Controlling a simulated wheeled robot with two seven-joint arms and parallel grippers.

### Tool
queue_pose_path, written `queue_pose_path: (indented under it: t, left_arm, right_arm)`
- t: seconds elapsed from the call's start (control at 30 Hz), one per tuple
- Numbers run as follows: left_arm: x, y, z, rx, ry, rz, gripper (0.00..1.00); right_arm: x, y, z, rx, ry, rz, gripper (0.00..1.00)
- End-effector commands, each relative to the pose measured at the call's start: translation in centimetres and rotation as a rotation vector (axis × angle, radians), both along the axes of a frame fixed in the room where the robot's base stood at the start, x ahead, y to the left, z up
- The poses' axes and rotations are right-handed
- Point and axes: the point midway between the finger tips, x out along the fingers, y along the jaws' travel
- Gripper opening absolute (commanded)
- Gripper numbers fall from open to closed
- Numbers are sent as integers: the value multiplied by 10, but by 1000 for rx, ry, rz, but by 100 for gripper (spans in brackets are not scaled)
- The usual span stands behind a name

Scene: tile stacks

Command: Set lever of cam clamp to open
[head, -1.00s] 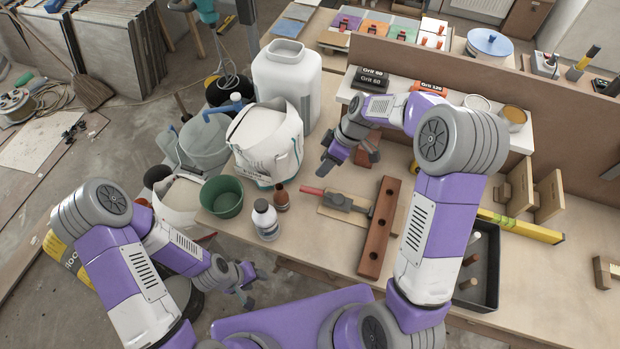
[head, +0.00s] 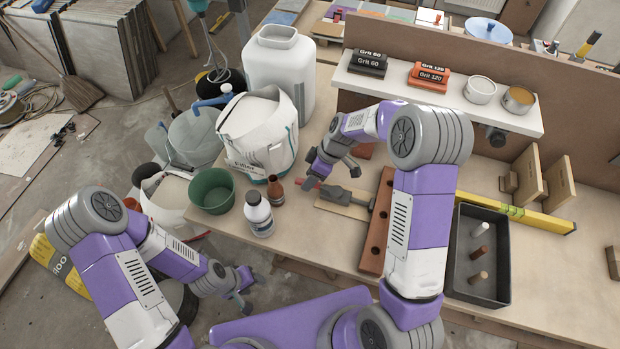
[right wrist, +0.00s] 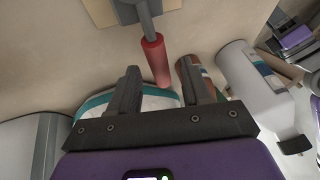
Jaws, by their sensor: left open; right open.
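The cam clamp (head: 352,197) is a dark grey block on a thin wooden board (head: 345,206) on the workbench. Its lever is a grey bar with a red grip; in the right wrist view the red grip (right wrist: 156,60) points toward my right gripper (right wrist: 165,82). The grip's end lies ahead of and between the two open fingers, with nothing held. In the head view my right gripper (head: 333,175) hangs beside the clamp and hides most of the red grip. My left gripper (head: 243,294) is open and empty, off the bench's front edge.
A brown bottle (head: 275,192), a white bottle (head: 258,216) and a white bag (head: 255,140) stand left of the clamp. A reddish drilled bar (head: 376,240) lies to its right, partly behind my arm. A black tray (head: 463,285) with several pegs is further right.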

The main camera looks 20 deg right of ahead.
Motion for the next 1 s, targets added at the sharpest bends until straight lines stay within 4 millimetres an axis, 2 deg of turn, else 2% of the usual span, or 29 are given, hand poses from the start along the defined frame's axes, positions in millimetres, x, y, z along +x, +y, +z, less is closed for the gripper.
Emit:
queue_pose_path:
  t: [0.1,0.37,0.67,1.0]
  left_arm:
    - [0,0,-1,0,0,0,49]
    - [0,0,-1,0,0,0,49]
    - [0,0,-1,0,0,0,49]
    - [0,0,-1,0,0,0,49]
  right_arm:
    - [0,2,-6,-1,0,0,48]
    - [0,3,-6,-1,1,-1,47]
    - [0,2,-6,0,0,-1,1]
    - [0,2,-6,-1,0,1,0]
